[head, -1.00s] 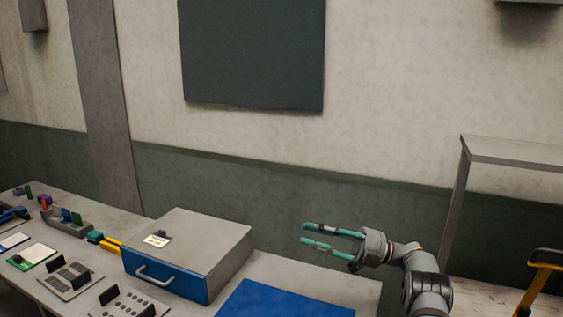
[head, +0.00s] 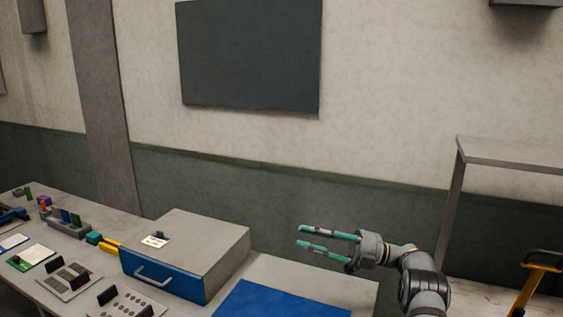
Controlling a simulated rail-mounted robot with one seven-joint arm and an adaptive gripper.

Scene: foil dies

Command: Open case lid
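The case (head: 205,242) is a grey box with a blue front and a pale handle (head: 154,276). It stands on the table with its grey lid down.
A blue mat (head: 280,301) lies right of the case. Left of the case are yellow-handled tools (head: 107,244), a green-and-white card (head: 31,257) and several dark-and-grey fixtures. A grey shelf frame (head: 508,152) stands at the right. The air between gripper and case is clear.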

